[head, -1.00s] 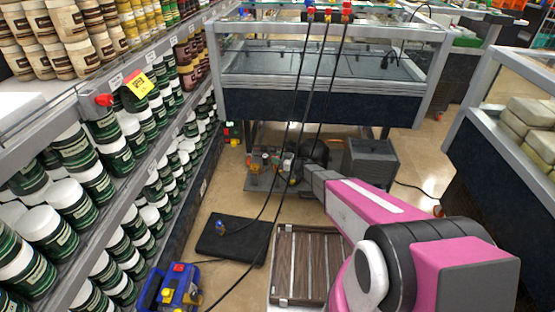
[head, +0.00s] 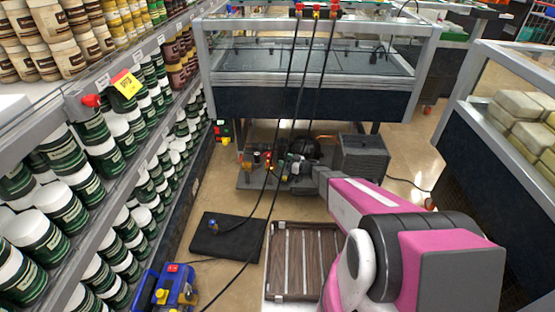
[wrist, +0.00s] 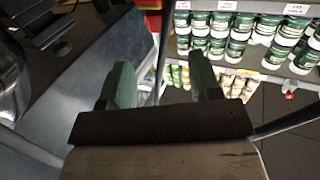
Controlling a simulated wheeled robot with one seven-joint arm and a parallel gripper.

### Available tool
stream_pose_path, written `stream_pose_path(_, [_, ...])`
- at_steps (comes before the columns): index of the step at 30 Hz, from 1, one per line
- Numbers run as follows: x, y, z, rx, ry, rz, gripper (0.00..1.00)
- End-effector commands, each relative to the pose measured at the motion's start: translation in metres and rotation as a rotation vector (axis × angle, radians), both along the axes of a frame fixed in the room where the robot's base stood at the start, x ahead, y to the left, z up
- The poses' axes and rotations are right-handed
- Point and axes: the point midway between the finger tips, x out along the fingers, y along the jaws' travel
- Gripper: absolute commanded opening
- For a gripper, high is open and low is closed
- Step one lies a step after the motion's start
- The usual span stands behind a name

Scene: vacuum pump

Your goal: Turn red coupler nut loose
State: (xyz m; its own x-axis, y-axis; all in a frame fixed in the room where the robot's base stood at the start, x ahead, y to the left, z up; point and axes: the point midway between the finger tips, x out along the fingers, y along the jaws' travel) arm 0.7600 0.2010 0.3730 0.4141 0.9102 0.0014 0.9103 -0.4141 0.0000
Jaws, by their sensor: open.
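My gripper (wrist: 163,78) shows in the wrist view with two green fingers spread apart and nothing between them. In the head view my pink and white arm reaches forward; its far end is by the grey pump base (head: 250,182) on the floor, and the fingers cannot be made out. Small red, orange and other fittings stand on this base. A red coupler (head: 335,10) and another red coupler (head: 297,11) sit at the top of the display case, with a yellow one between them. I cannot tell which red part is the coupler nut.
Black hoses (head: 287,100) hang from the case (head: 300,102) to the floor. A black mat (head: 212,243), a blue device (head: 181,288) and a slatted wooden panel (head: 292,262) lie in front. Shelves of green jars (head: 60,150) line the left; another case (head: 500,165) stands right.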

Motion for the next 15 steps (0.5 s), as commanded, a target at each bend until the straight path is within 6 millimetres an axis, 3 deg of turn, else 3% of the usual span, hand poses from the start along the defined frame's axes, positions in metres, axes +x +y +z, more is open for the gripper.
stream_pose_path(5, [-0.0054,-0.0104,0.0000,0.000,0.000,0.001,0.58])
stream_pose_path(15, [-0.0061,-0.0107,0.0000,0.001,0.000,-0.002,0.58])
